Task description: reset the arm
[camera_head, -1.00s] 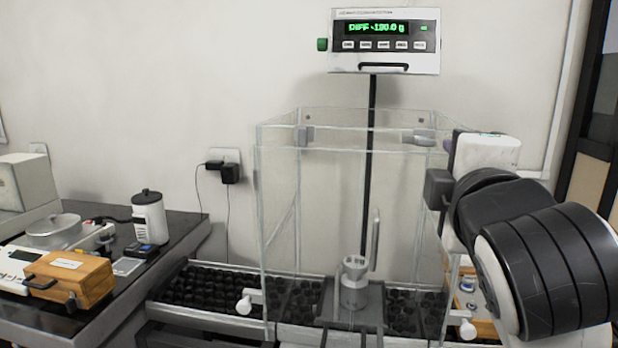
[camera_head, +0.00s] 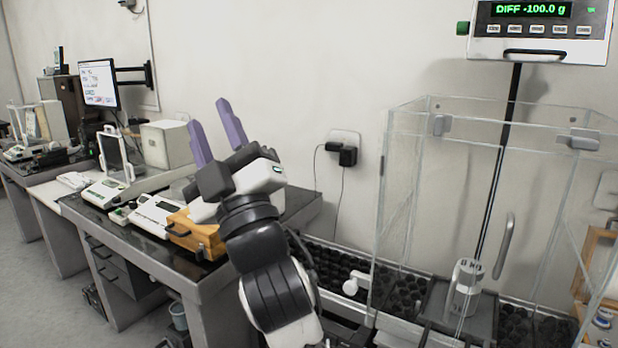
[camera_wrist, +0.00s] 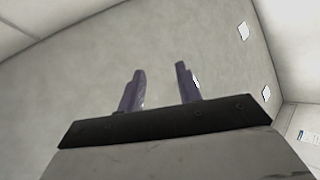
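My gripper (camera_head: 212,122) is raised in the air in the head view, its two purple fingers pointing up and a little left. The fingers stand apart with nothing between them. In the wrist view my gripper (camera_wrist: 160,84) also shows open and empty against bare, plain surfaces. My arm is bent upward in front of the dark bench, clear of the glass case to its right.
A glass case (camera_head: 412,190) holds a metal weight (camera_head: 465,288). The display (camera_head: 540,30) above it reads DIFF -100.0 g. A wooden box (camera_head: 193,236) sits on the bench (camera_head: 212,283) behind my arm. A monitor (camera_head: 98,84) stands farther left.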

